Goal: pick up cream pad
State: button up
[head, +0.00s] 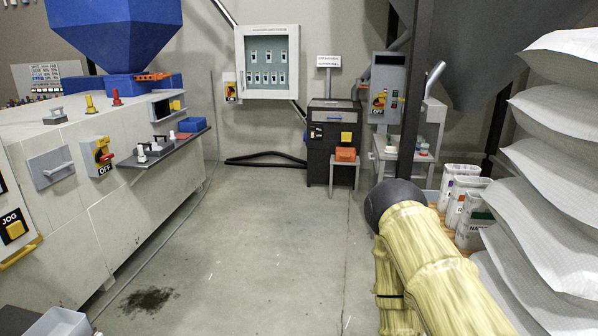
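I cannot pick out a cream pad for certain in the head view. A yellow ribbed sleeve with a dark rounded end, which looks like my own arm, reaches in from the lower right. My gripper does not show. The small items on the side shelf (160,146) of the left machine and on the grey stand at the back are too small to tell apart. The area behind the arm is hidden.
A long white machine (70,222) lines the left, with a blue hopper (117,32). White sacks (555,115) are stacked at right, beside smaller bags (472,217). A black cabinet (332,137) stands at the back. The middle floor (255,240) is clear, with a dark stain (148,299).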

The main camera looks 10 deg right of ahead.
aim_at(389, 151)
jog(key=z, duration=0.25)
jog(key=i, duration=1.65)
jog(key=z, duration=0.5)
jog(key=i, duration=1.7)
jog(key=z, duration=0.2)
jog(key=k, duration=0.6)
jog(key=u, duration=0.7)
jog(key=i, duration=0.65)
jog(key=u, duration=0.6)
jog(key=i, duration=0.75)
jog(key=z, duration=0.8)
jog(key=i, duration=0.6)
jog(key=z, duration=0.7)
